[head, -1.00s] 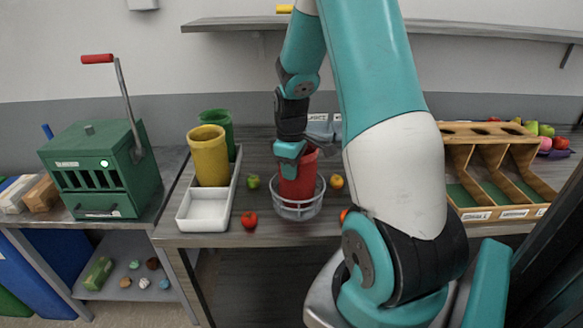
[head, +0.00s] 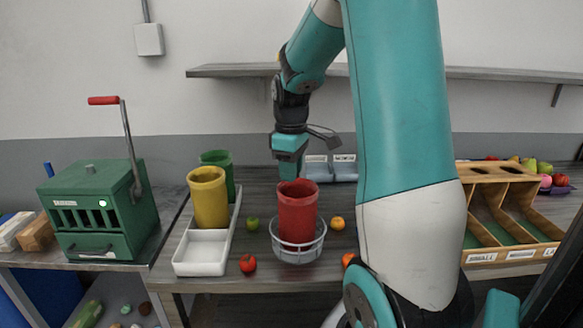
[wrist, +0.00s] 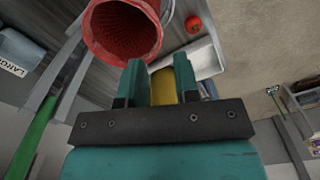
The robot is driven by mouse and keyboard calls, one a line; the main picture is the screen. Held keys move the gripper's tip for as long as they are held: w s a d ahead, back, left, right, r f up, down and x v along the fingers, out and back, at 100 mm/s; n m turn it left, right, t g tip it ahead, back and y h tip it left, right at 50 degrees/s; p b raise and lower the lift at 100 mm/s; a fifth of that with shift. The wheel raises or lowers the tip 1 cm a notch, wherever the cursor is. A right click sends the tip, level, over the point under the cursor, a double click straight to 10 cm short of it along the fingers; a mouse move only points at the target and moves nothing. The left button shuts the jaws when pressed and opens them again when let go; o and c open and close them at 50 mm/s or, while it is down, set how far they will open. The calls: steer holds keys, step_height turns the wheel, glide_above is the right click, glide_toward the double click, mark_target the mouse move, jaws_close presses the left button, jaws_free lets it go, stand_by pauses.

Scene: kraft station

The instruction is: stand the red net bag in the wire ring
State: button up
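The red net bag (head: 298,212) stands upright inside the wire ring (head: 299,243) on the table. In the wrist view the red bag (wrist: 122,30) shows its open, empty-looking mouth at the top. My gripper (head: 288,172) is above and a little behind the bag, apart from it. In the wrist view my gripper (wrist: 164,82) has its two fingers spread with nothing held between them; a yellow bag (wrist: 163,88) shows in the gap, farther away.
A yellow bag (head: 209,198) and a green bag (head: 218,160) stand in a white tray (head: 202,256) on the left. Loose fruit, such as a tomato (head: 247,263), lies around the ring. A wooden sorting rack (head: 487,171) stands right; a green machine (head: 97,205) stands left.

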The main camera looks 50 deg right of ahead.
steer(key=a+r+n+t+y, duration=0.1)
steer(key=a+r+n, duration=0.15)
steer(key=a, duration=1.55)
steer(key=s+a+r+g+y, duration=0.1)
steer(key=s+a+y, duration=0.2)
steer(key=s+a, duration=1.1)
steer(key=a+n, duration=0.1)
steer(key=a, duration=0.2)
steer(key=shift+s, duration=0.4)
